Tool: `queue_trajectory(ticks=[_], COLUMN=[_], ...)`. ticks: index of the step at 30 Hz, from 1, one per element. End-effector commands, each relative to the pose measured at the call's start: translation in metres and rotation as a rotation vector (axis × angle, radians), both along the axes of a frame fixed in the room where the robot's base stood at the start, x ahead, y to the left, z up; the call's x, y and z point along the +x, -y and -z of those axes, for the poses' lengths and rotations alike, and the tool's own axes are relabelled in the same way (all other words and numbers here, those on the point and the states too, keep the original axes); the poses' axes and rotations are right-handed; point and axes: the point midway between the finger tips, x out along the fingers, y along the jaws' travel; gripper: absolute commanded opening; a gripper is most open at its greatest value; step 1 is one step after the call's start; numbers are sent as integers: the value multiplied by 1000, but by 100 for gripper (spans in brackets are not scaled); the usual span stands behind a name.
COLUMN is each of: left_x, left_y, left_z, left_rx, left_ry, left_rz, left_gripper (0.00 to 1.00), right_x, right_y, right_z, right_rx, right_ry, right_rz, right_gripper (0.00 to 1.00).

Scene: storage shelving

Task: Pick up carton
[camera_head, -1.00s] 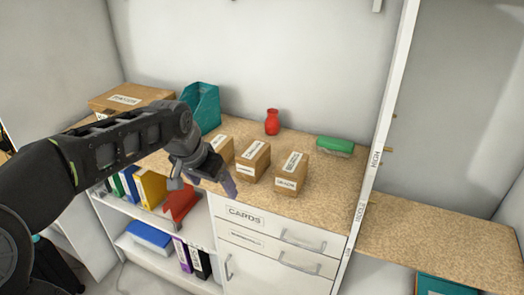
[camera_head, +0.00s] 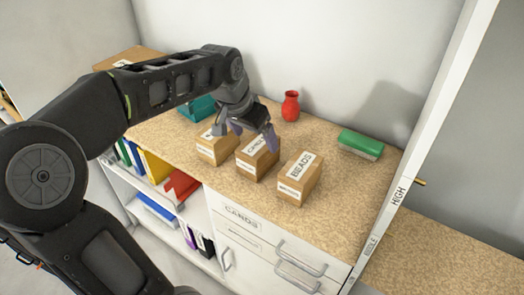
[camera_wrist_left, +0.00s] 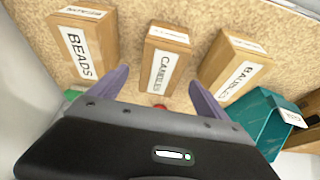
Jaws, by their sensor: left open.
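Three small brown cartons with white labels stand in a row on the speckled worktop. The left carton (camera_head: 214,155) seems to read BAUBLES, the middle carton (camera_head: 262,165) CANDLES and the right carton (camera_head: 301,179) BEADS. The wrist view shows the BEADS carton (camera_wrist_left: 84,46) at left, the CANDLES carton (camera_wrist_left: 165,58) in the middle and the BAUBLES carton (camera_wrist_left: 236,65) at right. My left gripper (camera_head: 253,133) is open and empty above the middle carton. In the wrist view its fingers (camera_wrist_left: 158,78) lie either side of that carton's line; contact cannot be told. My right gripper is not in view.
A red vase (camera_head: 290,106) stands behind the cartons, a green box (camera_head: 360,144) at the back right. A teal file holder (camera_wrist_left: 268,120) is beyond the BAUBLES carton. A white shelf post (camera_head: 425,130) bounds the worktop at right. Front-right worktop is clear.

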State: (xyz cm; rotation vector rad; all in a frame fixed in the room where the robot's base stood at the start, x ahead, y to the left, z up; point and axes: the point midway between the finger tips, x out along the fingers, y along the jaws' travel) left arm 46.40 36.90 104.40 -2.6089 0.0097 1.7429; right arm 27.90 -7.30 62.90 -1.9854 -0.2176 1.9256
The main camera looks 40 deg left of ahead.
Motion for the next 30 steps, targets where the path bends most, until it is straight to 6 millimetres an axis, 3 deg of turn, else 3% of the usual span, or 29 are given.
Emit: queue_trajectory(ticks=[5,12,23,30], left_x=[1,9,12,24], left_y=[0,0,0,0], left_z=[3,23,27,56], left_rx=[0,0,0,0], left_ry=[-2,-3,-1,-5], left_rz=[0,1,0,1], left_gripper=[87,87,87,87], right_x=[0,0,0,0], right_y=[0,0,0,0], right_z=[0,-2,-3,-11], right_rx=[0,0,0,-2], right_ry=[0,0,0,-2], right_rz=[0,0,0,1], right_gripper=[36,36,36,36])
